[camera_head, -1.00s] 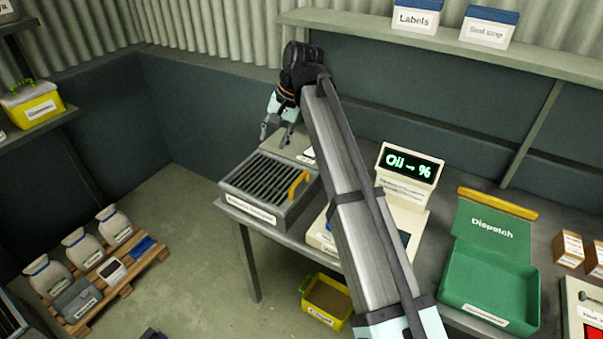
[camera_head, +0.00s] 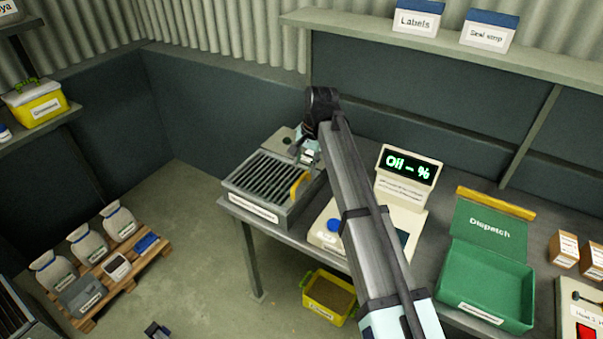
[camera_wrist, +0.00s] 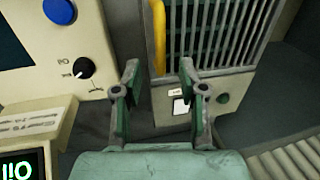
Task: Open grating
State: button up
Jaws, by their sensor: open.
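The grating (camera_head: 268,179) is a set of dark parallel bars on top of a grey box at the left end of the bench. It lies flat and closed over the box. Its yellow handle (camera_head: 299,185) stands at the grating's right side. In the wrist view the grating (camera_wrist: 222,28) is at the top right and the yellow handle (camera_wrist: 158,35) at its left edge. My gripper (camera_wrist: 158,72) is open and empty, with its fingertips apart near the handle's near end. In the head view my gripper (camera_head: 304,152) is above the box's back right corner, partly hidden by my arm.
A cream machine with a blue button (camera_head: 333,225) and a knob (camera_wrist: 84,68) stands right of the box. An oil display (camera_head: 408,168) stands behind it. A green Dispatch box (camera_head: 487,285) is further right. A yellow bin (camera_head: 328,294) is below the bench.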

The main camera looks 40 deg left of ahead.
aim_at(301, 179)
jog(key=f, duration=0.3)
jog(key=a+f+p, duration=0.1)
jog(key=f, duration=0.2)
jog(key=shift+s+a+f, duration=0.1)
jog(key=shift+a+f, duration=0.05)
jog(key=shift+f, duration=0.1)
jog(key=shift+c, duration=0.3)
grip_shut()
